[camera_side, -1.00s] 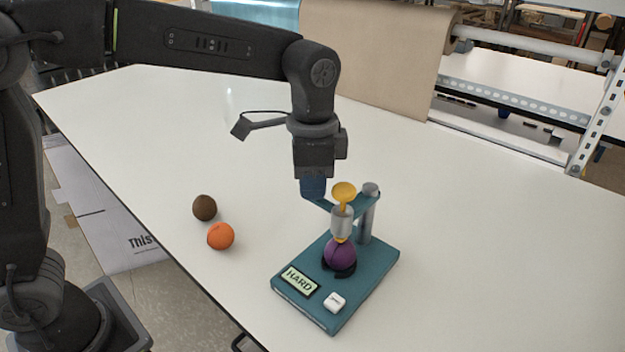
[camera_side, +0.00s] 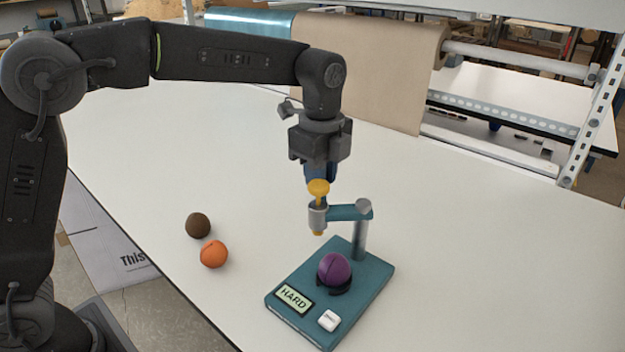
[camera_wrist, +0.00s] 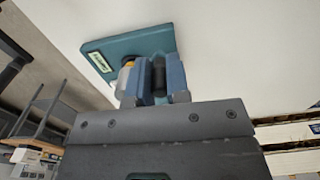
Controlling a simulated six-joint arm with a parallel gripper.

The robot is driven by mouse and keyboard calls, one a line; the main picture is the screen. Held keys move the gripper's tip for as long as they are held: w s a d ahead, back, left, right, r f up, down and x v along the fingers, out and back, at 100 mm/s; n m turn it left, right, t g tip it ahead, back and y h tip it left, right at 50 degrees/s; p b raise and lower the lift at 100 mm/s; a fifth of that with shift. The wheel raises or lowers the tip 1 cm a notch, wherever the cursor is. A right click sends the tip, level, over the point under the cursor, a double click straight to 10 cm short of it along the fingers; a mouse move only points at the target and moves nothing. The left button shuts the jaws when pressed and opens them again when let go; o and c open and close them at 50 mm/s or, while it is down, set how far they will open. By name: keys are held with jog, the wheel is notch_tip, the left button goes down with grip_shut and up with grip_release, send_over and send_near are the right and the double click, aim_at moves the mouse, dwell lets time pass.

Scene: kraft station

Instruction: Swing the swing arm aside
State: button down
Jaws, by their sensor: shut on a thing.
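The swing arm (camera_side: 345,212) is a teal bar pivoting on a grey post (camera_side: 360,238). Its free end carries a grey sleeve with a yellow-capped plunger (camera_side: 318,188). That end hangs to the left of the purple ball (camera_side: 334,269), which sits in a dark cup on the teal base (camera_side: 362,292), uncovered from above. In the wrist view the blue fingers (camera_wrist: 158,76) flank a dark part, with the base (camera_wrist: 125,42) beyond.
A brown ball (camera_side: 198,225) and an orange ball (camera_side: 214,254) lie on the white table left of the base. The base has a HARD display (camera_side: 294,299) and a white button (camera_side: 328,320). The table right of the base is clear.

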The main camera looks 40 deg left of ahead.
jog(key=w+d+m, duration=0.3)
jog(key=w+m, duration=0.3)
jog(key=m, duration=0.2)
jog(key=shift+m, duration=0.4)
dwell(0.4)
jog(key=c, duration=1.1)
grip_release()
notch_tip(320, 180, up, 12)
